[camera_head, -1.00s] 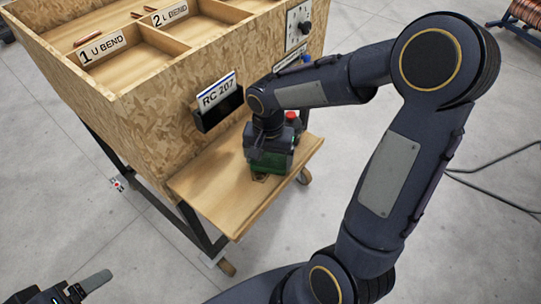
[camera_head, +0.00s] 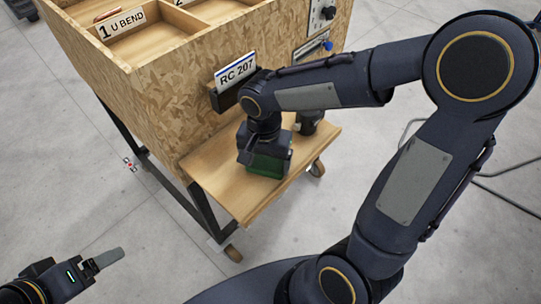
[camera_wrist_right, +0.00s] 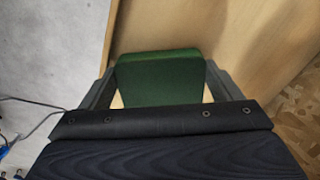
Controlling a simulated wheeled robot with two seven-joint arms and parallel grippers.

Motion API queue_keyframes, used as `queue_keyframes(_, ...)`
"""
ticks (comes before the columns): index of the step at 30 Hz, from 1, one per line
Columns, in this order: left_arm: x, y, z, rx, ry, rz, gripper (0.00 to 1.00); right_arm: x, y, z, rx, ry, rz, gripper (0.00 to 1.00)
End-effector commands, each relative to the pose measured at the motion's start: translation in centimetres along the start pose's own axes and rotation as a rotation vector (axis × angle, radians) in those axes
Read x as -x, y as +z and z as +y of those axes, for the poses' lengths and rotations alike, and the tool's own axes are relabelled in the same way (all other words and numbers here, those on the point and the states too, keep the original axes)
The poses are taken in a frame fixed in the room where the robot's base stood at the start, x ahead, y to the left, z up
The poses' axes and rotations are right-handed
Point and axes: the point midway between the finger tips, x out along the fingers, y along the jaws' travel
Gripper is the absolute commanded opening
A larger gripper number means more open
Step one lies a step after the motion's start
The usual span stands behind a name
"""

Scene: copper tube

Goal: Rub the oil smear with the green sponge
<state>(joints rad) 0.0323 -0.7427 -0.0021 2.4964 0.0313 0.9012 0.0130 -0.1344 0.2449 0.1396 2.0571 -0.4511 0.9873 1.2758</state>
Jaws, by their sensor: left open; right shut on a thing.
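The green sponge (camera_head: 268,166) is at the wooden shelf, under my right gripper (camera_head: 264,158). In the right wrist view the sponge (camera_wrist_right: 160,76) sits between the two fingers, and my right gripper (camera_wrist_right: 160,88) is shut on it. The sponge is low over the shelf; I cannot tell whether it touches the board. The oil smear is not visible in these frames; the sponge and gripper may cover it. My left gripper (camera_head: 105,262) is open and empty at the lower left, away from the shelf, over the grey floor.
The shelf (camera_head: 240,205) juts from a chipboard cart (camera_head: 150,110) with a bin labelled U BEND. An RC 207 card (camera_head: 236,70) stands in a black holder above the shelf. A dark object (camera_head: 308,124) stands behind the gripper. The shelf's front left part is bare.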

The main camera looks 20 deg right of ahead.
Motion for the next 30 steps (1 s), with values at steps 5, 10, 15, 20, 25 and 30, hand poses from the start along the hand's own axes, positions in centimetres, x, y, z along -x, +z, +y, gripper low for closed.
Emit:
queue_keyframes(5, -0.1, 0.1, 0.0, 0.000, 0.000, 0.000, 0.79, 0.1, 0.2, 0.0, 0.000, 0.001, -0.004, 0.61)
queue_keyframes(10, -0.1, 0.0, 0.0, 0.000, 0.000, 0.000, 0.79, 0.0, -0.8, 0.4, -0.003, 0.000, -0.003, 0.61)
queue_keyframes(15, 0.0, 0.0, 0.0, 0.000, 0.000, 0.000, 0.79, -0.1, -2.2, 1.1, -0.003, 0.001, -0.003, 0.61)
queue_keyframes(20, 0.0, 0.0, 0.0, 0.000, 0.000, 0.000, 0.79, -0.2, -3.1, 1.6, -0.002, 0.002, -0.003, 0.61)
queue_keyframes(25, 0.0, 0.0, 0.0, 0.000, 0.000, 0.000, 0.79, -0.2, -3.6, 1.9, -0.003, 0.003, -0.002, 0.61)
queue_keyframes(30, 0.2, -0.1, 0.1, 0.000, 0.000, 0.000, 0.79, -0.2, -4.9, 2.5, -0.004, 0.005, -0.003, 0.61)
